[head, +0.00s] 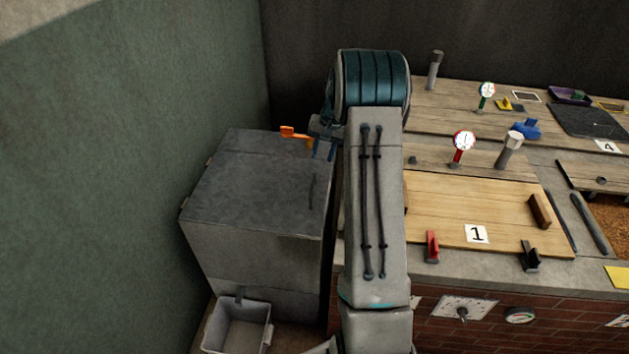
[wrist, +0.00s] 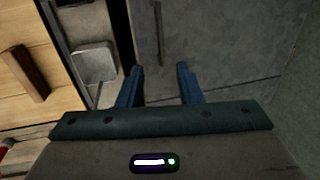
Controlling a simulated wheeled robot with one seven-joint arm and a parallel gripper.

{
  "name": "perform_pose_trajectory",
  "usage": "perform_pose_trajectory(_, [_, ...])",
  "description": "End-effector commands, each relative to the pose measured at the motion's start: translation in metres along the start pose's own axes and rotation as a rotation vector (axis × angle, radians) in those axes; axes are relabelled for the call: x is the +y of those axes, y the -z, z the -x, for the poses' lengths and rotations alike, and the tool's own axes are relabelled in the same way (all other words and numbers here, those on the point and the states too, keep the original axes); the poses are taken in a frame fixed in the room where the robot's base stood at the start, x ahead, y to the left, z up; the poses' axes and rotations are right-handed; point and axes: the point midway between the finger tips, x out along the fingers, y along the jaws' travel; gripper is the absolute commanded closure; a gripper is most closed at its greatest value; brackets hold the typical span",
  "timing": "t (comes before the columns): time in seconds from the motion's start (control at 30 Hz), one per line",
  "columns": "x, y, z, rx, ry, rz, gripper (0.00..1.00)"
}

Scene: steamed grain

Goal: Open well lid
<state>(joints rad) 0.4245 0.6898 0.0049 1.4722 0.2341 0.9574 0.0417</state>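The well lid (head: 255,180) is the dark grey metal top of the box at the left in the head view; it lies flat and looks shut. Its slim dark handle (head: 312,192) runs along the lid's right side. In the wrist view the lid (wrist: 225,60) fills the right part, and the handle (wrist: 158,32) stands ahead of the fingers, roughly between their lines. My gripper (head: 324,152) is over the lid's far right part, with its blue fingers pointing down. In the wrist view my gripper (wrist: 158,75) is open and empty, apart from the handle.
An orange object (head: 295,136) is at the lid's far edge, beside my gripper. A wooden counter with board 1 (head: 470,205) stands to the right across a dark gap. A grey bin (head: 238,325) sits in front of the box. A green wall (head: 130,120) is at the left.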

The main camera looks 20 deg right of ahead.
Motion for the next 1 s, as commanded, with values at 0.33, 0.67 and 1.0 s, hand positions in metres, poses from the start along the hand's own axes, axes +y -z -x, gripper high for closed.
perform_pose_trajectory(0.33, [0.000,-0.002,-0.073,-0.005,-0.001,0.001,0.68])
perform_pose_trajectory(0.67, [0.000,-0.001,-0.117,-0.002,-0.001,0.002,0.68])
perform_pose_trajectory(1.0, [0.000,-0.001,-0.121,0.000,-0.001,0.002,0.68])
